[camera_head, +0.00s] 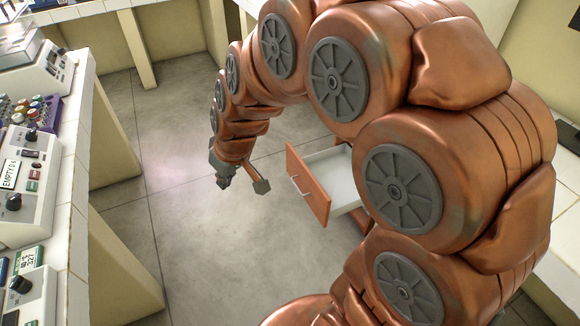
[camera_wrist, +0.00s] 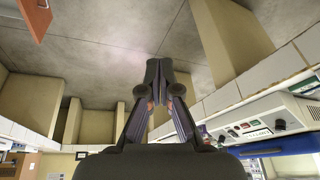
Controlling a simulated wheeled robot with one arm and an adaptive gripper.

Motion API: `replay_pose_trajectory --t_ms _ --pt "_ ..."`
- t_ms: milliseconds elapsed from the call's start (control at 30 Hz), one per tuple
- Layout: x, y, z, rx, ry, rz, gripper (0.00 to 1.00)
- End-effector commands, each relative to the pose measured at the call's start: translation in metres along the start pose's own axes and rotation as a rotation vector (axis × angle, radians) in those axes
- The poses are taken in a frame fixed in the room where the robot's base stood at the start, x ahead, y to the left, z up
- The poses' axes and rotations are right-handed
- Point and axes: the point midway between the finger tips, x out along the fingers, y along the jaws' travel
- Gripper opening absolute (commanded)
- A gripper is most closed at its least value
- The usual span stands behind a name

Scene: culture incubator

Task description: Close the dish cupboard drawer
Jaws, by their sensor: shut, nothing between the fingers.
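The drawer (camera_head: 309,187) has an orange-brown front with a pale handle and a white inside. It stands pulled out, and in the head view my arm hides its right part and most of the cupboard behind it. In the wrist view an orange-brown panel with a pale handle, which looks like the drawer front (camera_wrist: 38,14), shows at the top left corner. My gripper (camera_head: 223,182) hangs above the floor to the left of the drawer front, apart from it. In the wrist view my gripper (camera_wrist: 158,70) has its fingers together with nothing between them.
A tiled counter (camera_head: 77,180) with white instruments (camera_head: 22,185) and a purple rack of coloured caps (camera_head: 40,108) runs along the left. The grey floor (camera_head: 180,230) between this counter and the drawer is clear. Another bench stands at the back.

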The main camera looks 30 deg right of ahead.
Motion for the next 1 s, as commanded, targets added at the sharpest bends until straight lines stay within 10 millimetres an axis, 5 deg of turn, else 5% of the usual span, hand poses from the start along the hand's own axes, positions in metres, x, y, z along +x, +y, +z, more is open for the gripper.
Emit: replay_pose_trajectory --t_ms 33,500,733,1000 --pt "0.028 0.007 -0.012 -0.019 0.032 0.007 0.00" --pt "0.186 0.098 -0.129 -0.185 0.343 0.246 0.00" --pt "0.260 0.159 -0.155 -0.252 0.418 0.449 0.00" --pt "0.342 0.235 -0.154 -0.333 0.419 0.738 0.00"
